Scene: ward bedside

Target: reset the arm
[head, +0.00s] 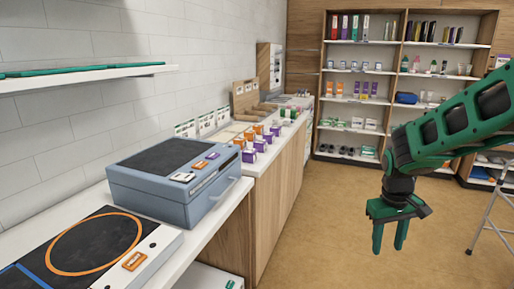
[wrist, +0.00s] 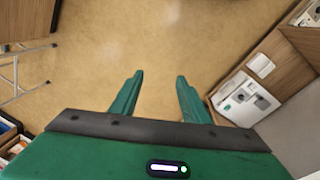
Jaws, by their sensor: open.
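My gripper (head: 390,236) hangs from my green arm at the right of the head view, pointing down over open floor. Its two green fingers are apart with nothing between them. In the wrist view my gripper (wrist: 158,85) also shows both fingers spread, with only tan floor (wrist: 150,40) beyond them. It touches nothing.
A counter at the left holds a blue-grey box (head: 175,180) with a dark lid and a flat panel with an orange ring (head: 95,243). Small cartons (head: 249,156) stand farther back. Shelves (head: 402,45) line the back wall. A stepladder (head: 490,215) stands right. The middle floor is clear.

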